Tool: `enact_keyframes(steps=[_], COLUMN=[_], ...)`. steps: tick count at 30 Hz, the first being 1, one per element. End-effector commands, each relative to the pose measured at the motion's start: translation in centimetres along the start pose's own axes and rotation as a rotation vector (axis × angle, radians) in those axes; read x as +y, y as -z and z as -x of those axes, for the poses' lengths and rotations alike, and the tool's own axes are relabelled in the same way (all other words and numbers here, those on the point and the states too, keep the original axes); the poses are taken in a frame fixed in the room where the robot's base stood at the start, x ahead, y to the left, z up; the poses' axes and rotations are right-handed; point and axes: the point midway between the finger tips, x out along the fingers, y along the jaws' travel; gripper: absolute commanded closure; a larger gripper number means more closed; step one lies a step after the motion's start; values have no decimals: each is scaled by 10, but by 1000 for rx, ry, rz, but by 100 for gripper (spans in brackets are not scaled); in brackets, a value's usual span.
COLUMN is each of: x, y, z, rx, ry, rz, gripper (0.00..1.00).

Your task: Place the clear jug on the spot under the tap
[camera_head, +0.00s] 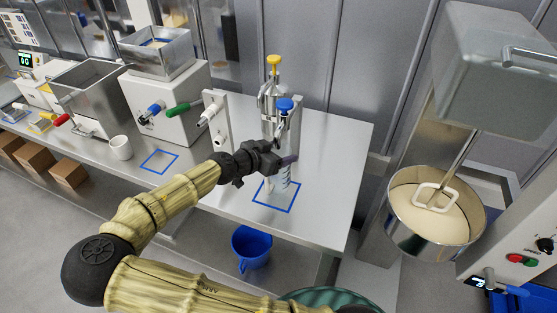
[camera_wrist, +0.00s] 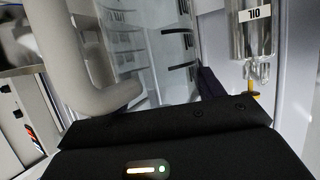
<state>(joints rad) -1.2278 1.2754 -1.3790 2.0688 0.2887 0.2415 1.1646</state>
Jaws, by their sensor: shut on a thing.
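The clear jug (camera_head: 284,178) with graduation marks is partly hidden behind my gripper (camera_head: 270,162) in the head view. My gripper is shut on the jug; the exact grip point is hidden. The jug looks upright, its lower end overlapping the blue-outlined spot (camera_head: 273,207) on the bench. I cannot tell if it touches the bench. The tap with a blue knob (camera_head: 285,104) rises just above the jug. In the wrist view, the clear jug wall with dark marks (camera_wrist: 150,55) fills the middle, beyond my dark gripper body.
A white post (camera_head: 216,120) stands left of my gripper. A white cup (camera_head: 120,148) and another blue-outlined square (camera_head: 159,161) lie further left. A mixer bowl (camera_head: 403,238) stands right, off the bench.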

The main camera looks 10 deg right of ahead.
Motion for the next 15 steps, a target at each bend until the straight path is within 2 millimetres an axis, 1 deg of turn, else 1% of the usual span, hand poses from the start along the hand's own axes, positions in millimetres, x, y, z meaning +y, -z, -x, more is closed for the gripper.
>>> enact_keyframes(steps=[3, 10, 15], x=[0, 0, -1], y=[-4, -29, -32], z=[-2, -12, -13], rx=[1, 1, 0], ry=[-2, -1, 0], rz=[2, 2, -1], gripper=[71, 71, 71])
